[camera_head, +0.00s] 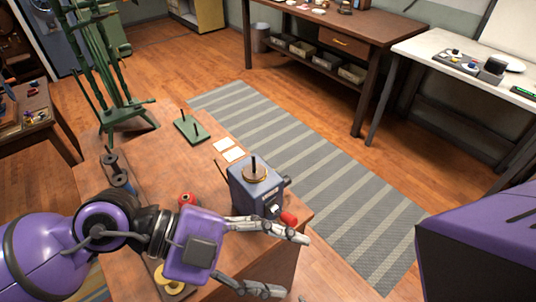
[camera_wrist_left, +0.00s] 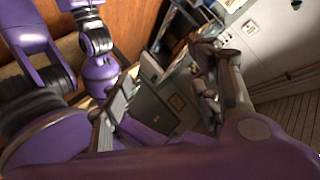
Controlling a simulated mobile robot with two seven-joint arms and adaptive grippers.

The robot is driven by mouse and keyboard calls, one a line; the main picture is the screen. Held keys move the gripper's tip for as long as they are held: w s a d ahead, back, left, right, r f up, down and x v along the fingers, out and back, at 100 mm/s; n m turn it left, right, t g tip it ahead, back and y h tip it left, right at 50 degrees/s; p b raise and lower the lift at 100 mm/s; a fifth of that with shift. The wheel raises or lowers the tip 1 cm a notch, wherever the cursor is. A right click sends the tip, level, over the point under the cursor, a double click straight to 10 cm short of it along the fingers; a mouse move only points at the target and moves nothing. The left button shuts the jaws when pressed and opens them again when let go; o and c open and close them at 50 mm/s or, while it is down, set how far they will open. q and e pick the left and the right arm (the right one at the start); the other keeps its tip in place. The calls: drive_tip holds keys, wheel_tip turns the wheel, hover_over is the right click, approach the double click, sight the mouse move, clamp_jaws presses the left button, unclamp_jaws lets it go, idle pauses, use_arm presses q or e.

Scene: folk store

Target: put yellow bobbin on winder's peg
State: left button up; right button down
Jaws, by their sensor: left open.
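The winder (camera_head: 258,190) is a blue-grey box on the wooden table, with a brass disc and an upright dark peg (camera_head: 254,162) on top. The peg is bare. A red knob or handle (camera_head: 289,218) sticks out at its lower right. A yellow bobbin (camera_head: 170,286) lies at the table's near side, below my left wrist and partly hidden by it. My left gripper (camera_head: 288,264) is open and empty, its fingers pointing right, in front of the winder. The left wrist view shows its spread fingers with nothing between them. My right gripper is out of view.
A red bobbin (camera_head: 187,198) stands behind my left wrist. Dark bobbins (camera_head: 112,162) stand at the table's left edge. A green base with a peg (camera_head: 192,129) and pale cards (camera_head: 228,150) lie farther back. A green stand (camera_head: 125,110) rises at the far left corner.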

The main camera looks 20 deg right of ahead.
use_arm(q)
drive_tip(key=w+a+f+t+y, duration=0.1)
drive_tip(key=w+a+f+y, duration=0.25)
drive_tip(key=a+f, duration=0.2)
drive_tip(key=n+t+y, duration=0.3)
drive_tip(key=t+y, duration=0.1)
drive_tip(key=y, duration=0.4)
hover_over(160, 268)
drive_tip(key=s, duration=0.2)
wheel_tip(160, 268, down, 3)
drive_tip(key=f+b, duration=0.1)
drive_tip(key=f, duration=0.1)
drive_tip(key=f+b, duration=0.2)
drive_tip(key=shift+w+d, duration=0.15)
drive_tip(key=shift+d, duration=0.25)
wheel_tip(160, 268, down, 4)
drive_tip(key=shift+r+b, duration=0.2)
drive_tip(key=shift+b, duration=0.55)
drive_tip(key=shift+f+b, duration=0.3)
drive_tip(key=shift+f, duration=0.75)
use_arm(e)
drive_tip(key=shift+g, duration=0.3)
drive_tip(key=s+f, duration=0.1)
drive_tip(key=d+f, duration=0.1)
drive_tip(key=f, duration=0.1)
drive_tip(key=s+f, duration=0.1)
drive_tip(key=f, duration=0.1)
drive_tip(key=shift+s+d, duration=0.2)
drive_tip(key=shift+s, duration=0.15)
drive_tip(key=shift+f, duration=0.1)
